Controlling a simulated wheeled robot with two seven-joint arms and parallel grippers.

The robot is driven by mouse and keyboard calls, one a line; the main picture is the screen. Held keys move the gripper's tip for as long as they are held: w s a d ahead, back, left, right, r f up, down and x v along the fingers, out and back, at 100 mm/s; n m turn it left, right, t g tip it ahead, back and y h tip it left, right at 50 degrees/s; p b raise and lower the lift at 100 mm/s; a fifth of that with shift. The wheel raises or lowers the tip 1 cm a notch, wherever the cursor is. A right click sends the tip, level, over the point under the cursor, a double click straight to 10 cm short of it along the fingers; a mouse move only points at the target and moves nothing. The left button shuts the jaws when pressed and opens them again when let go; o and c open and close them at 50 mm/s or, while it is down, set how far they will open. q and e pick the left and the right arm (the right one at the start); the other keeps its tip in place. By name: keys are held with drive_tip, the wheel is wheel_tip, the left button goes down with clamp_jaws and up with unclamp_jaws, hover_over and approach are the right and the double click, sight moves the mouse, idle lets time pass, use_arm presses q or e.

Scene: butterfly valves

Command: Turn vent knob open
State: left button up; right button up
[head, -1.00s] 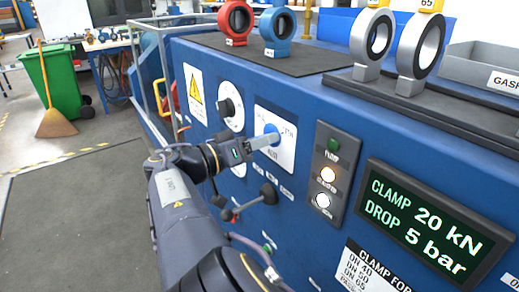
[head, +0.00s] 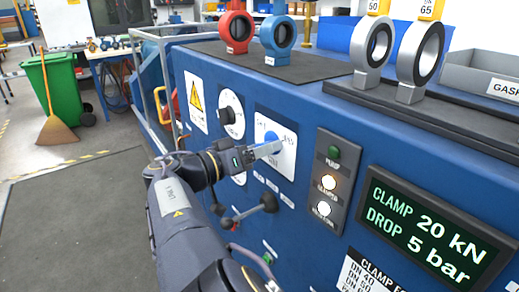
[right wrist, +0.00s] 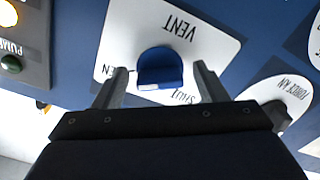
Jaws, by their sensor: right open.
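The blue vent knob (right wrist: 160,66) sits on a white plate (right wrist: 215,45) marked VENT, with SHUT and a partly hidden word ending in EN. My right gripper (right wrist: 161,70) is open, with one finger on each side of the knob and a visible gap at both sides. In the head view my right gripper (head: 268,149) points at the plate from the left. I cannot tell which mark the knob points to. My left gripper is not in view.
A black dial (head: 228,115) is left of the vent plate, and a black-knobbed lever (head: 268,198) juts out below it. A lamp panel (head: 328,180) and a display (head: 428,225) are to the right. Valves (head: 372,45) stand on top of the blue bench.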

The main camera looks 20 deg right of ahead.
drive_tip(key=p+v, duration=0.1)
drive_tip(key=v, duration=0.6)
drive_tip(key=shift+s+a, duration=0.15)
drive_tip(key=shift+a, duration=0.2)
